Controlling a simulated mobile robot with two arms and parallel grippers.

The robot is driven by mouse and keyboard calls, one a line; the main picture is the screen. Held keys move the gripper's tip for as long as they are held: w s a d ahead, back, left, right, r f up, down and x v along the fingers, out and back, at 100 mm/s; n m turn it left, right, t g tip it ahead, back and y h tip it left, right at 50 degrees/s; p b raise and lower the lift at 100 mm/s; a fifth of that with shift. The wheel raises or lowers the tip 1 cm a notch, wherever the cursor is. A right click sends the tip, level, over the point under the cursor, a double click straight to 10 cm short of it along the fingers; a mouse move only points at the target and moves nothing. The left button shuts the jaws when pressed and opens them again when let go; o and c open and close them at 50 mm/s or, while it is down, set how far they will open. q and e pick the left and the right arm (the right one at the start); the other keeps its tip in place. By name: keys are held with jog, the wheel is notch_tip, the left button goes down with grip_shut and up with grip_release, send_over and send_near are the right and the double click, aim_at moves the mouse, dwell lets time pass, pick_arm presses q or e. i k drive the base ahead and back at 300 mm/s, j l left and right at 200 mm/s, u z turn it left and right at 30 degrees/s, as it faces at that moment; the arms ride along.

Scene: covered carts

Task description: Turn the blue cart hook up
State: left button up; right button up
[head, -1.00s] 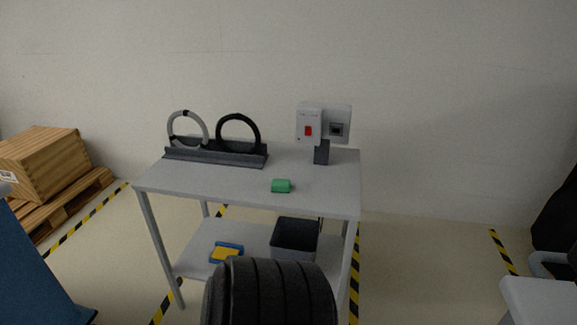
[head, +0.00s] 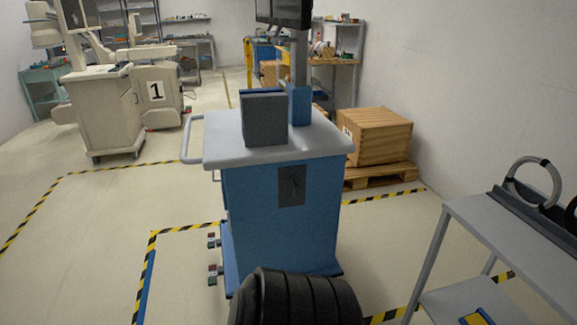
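The blue cart (head: 262,215) stands in the middle of the head view, with a light grey top and a blue body. A dark plate (head: 291,186) is fixed high on its near side. A small dark shape shows on the plate and may be the hook, but it is too small and dark to tell which way it points. Neither of my grippers is in view.
A grey box (head: 265,118) and a monitor post (head: 300,75) stand on the cart's top. A grey table (head: 470,225) stands at the right. A wooden crate (head: 375,135) on a pallet is behind the cart. A white cart (head: 105,110) is at the far left. Floor at left is clear.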

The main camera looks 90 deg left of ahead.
aim_at(292, 179)
jog(key=j+u, duration=0.1)
jog(key=u, duration=2.65)
